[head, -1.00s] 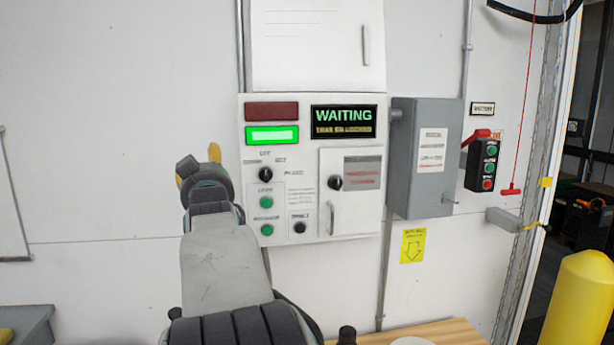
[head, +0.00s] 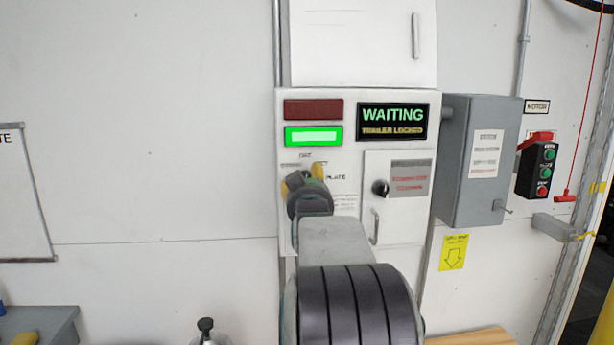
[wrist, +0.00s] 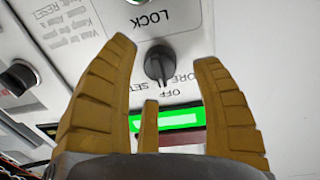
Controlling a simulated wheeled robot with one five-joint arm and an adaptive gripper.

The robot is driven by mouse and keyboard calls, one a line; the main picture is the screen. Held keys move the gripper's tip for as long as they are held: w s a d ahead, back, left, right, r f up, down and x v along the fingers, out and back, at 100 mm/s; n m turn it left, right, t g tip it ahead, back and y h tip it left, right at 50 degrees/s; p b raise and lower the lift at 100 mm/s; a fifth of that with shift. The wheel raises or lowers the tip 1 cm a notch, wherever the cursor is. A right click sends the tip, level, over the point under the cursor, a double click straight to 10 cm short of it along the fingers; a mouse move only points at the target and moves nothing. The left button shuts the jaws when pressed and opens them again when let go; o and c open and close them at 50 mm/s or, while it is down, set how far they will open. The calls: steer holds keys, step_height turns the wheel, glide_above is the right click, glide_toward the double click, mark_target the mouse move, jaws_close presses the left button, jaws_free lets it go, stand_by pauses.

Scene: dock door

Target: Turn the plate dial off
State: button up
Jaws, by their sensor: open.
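The plate dial (wrist: 160,65) is a black knob on the white panel, seen in the wrist view between the tips of my open yellow fingers. Its raised grip runs roughly up and down in that picture, its lower end near the inverted OFF lettering; I cannot clearly make out a pointer mark. My gripper (head: 303,179) is in front of the panel (head: 348,104) in the head view and hides the dial there. The fingers stand on both sides of the knob with visible gaps. A third yellow finger is below it in the wrist view.
Above are a lit green lamp (head: 313,136), a dark red lamp (head: 313,109) and a display (head: 393,121) reading WAITING, TRAILER LOCKED. A second black knob (head: 380,188) is on the small door to the right. A grey box (head: 480,160) stands farther right.

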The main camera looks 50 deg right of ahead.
steer(key=shift+p+x, duration=0.45)
steer(key=shift+x, duration=0.7)
steer(key=shift+c, duration=0.4)
jaws_close()
